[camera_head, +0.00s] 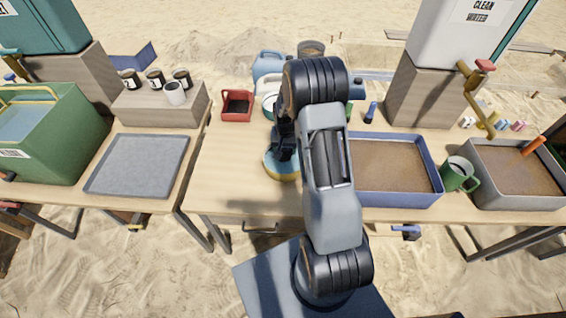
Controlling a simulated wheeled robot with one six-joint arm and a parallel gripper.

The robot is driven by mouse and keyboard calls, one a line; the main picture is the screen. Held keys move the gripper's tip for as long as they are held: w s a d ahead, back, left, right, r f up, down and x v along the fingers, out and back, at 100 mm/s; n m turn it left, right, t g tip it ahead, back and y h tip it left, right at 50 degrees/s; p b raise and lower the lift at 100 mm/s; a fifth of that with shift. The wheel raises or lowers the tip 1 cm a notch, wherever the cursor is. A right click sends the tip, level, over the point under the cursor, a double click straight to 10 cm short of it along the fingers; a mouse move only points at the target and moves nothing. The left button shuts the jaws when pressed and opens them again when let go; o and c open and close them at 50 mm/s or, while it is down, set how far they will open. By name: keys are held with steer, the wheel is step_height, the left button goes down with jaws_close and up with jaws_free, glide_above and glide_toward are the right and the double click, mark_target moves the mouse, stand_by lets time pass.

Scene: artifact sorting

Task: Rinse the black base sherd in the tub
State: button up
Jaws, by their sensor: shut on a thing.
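My gripper (285,150) is at the middle of the centre table, partly behind my own arm. It points down over a round blue-and-yellow piece (282,173). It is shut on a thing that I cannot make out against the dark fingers. I cannot pick out the black base sherd for certain. A blue-rimmed tub (438,180) with a flat brown filling stands to the right of my arm. A grey tub (478,190) with a brown filling and an orange-handled tool (533,146) stands farther right. I cannot tell water from sand in either.
A green mug (459,174) stands between the two tubs. A red tray (237,106) and a blue jug (268,66) stand at the back. A grey tray (137,165) lies on the left table, past a gap. A white water tank (455,35) with a tap stands back right.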

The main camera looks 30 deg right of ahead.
mark_target(285, 150)
steer(key=shift+r+p, duration=1.55)
steer(key=shift+r, duration=1.2)
steer(key=shift+r, duration=0.1)
steer(key=shift+r+p, duration=1.65)
steer(key=shift+r, duration=0.75)
